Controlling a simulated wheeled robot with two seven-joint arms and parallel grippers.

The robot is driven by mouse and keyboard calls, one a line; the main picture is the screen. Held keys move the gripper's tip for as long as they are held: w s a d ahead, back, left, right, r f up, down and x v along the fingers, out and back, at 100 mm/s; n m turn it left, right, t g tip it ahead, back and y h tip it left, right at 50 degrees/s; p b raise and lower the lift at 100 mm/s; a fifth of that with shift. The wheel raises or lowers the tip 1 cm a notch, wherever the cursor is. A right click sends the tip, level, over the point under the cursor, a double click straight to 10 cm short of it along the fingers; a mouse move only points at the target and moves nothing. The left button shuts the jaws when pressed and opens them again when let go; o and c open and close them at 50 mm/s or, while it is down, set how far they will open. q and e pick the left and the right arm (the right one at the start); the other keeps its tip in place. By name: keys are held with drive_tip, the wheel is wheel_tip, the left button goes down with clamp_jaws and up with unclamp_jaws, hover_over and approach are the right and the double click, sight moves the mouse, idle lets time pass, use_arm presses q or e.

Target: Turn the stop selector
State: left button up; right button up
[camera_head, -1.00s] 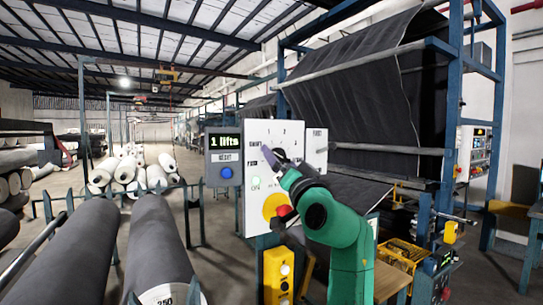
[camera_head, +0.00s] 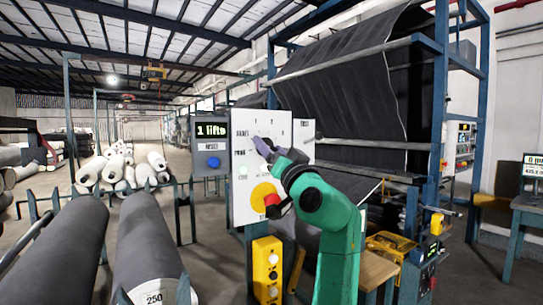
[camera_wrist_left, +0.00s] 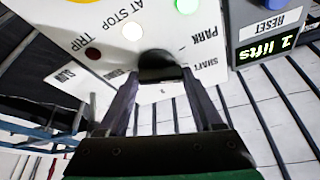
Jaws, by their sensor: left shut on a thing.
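The stop selector is a dark round knob (camera_wrist_left: 160,66) on a white panel (camera_head: 243,205) with printed labels around it. In the left wrist view the labels include PARK, SHAFT, TRIP and AT STOP. My left gripper (camera_head: 264,147), on the green arm, reaches the upper part of the panel. In the left wrist view its two dark fingers (camera_wrist_left: 160,80) stand on either side of the knob and are shut on it. The fingers and wrist hide most of the knob in the head view. My right gripper is out of view.
A grey box with a "1 lifts" display (camera_head: 212,130) and blue RESET button (camera_head: 213,162) adjoins the panel. A red button on a yellow disc (camera_head: 261,193) sits below the selector, close to my arm. A yellow control box (camera_head: 266,265) stands lower. Grey rolls (camera_head: 150,245) lie left.

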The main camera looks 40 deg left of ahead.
use_arm(q)
drive_tip(key=shift+f+n+g+y+b, duration=0.2)
drive_tip(key=shift+n+g+b, duration=0.2)
drive_tip(key=shift+n, duration=0.2)
drive_tip(key=shift+f+n+g+y+b, duration=0.2)
drive_tip(key=shift+n+g+b, duration=0.15)
drive_tip(key=shift+n, duration=0.25)
drive_tip(key=shift+r+n+g+b, duration=0.1)
drive_tip(key=shift+n+g+b, duration=0.45)
drive_tip(key=shift+n, duration=0.55)
drive_tip(key=shift+n+g+y, duration=0.4)
drive_tip(key=shift+n+g, duration=0.1)
drive_tip(key=shift+n, duration=0.6)
drive_tip(key=shift+n+g, duration=0.8)
drive_tip(key=shift+n, duration=0.6)
drive_tip(key=shift+w, duration=0.1)
drive_tip(key=o, duration=1.3)
drive_tip(key=shift+a+r, duration=0.1)
drive_tip(key=b+v, duration=0.5)
drive_tip(key=v, duration=0.9)
drive_tip(key=shift+d+f, duration=0.25)
drive_tip(key=shift+f, duration=0.05)
